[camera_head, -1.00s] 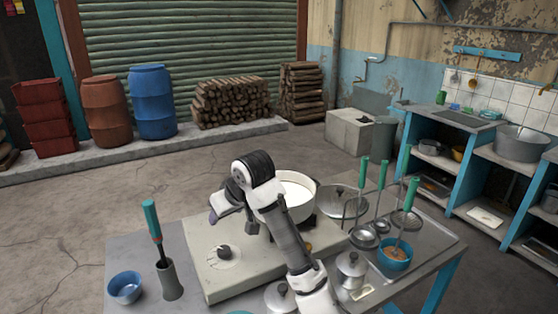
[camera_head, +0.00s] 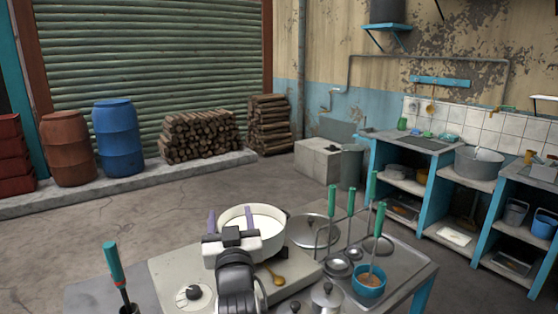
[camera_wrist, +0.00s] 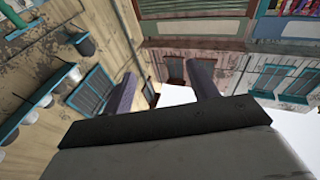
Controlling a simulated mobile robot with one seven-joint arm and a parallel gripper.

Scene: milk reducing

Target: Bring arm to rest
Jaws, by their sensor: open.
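My gripper (camera_head: 232,222) is in front of the white pot of milk in the head view, its two purple-grey fingers spread apart and empty. My arm comes up from the bottom edge and hides the near part of the pot. In the wrist view my gripper (camera_wrist: 163,84) shows both fingers wide apart with nothing between them. That view looks tilted at walls, windows and pale sky. The white pot (camera_head: 279,232) stands on the cooker (camera_head: 165,268), with white milk in it. I cannot tell how high my gripper is above the pot.
A green-handled tool (camera_head: 113,263) stands at the table's left. Several green-handled ladles stand at the right, one in a blue bowl (camera_head: 369,286). A steel lid (camera_head: 312,231) lies beside the pot. Blue shelving (camera_head: 430,207) stands at the right wall. Bare floor lies beyond the table.

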